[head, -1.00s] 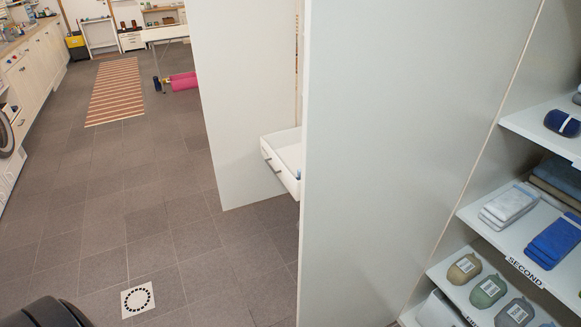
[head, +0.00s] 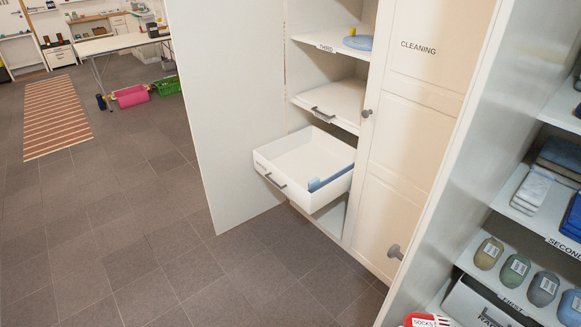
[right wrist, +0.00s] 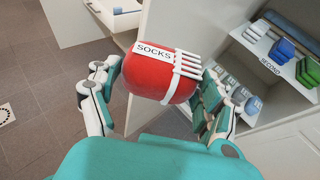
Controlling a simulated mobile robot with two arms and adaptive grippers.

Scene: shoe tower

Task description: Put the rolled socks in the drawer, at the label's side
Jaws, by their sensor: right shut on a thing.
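The rolled socks (right wrist: 158,90) are a red bundle with a white "SOCKS" tag and white bars on one side. My right gripper (right wrist: 160,72) is shut on them, one finger on each side. In the head view, the top of the rolled socks (head: 418,321) shows at the bottom edge. The drawer (head: 322,199) is pulled out of a tall white cabinet. It has a grey handle, a small dark label at the left of its front, and a blue divider (head: 330,176) inside towards the right. The socks are outside and well apart from it. My left gripper is out of view.
A tall white door panel (head: 225,110) stands open left of the drawer. A closed "CLEANING" door (head: 425,110) is to its right. Shelves with socks and folded cloths (head: 535,190) stand at the far right. The floor (head: 160,240) before the drawer is clear.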

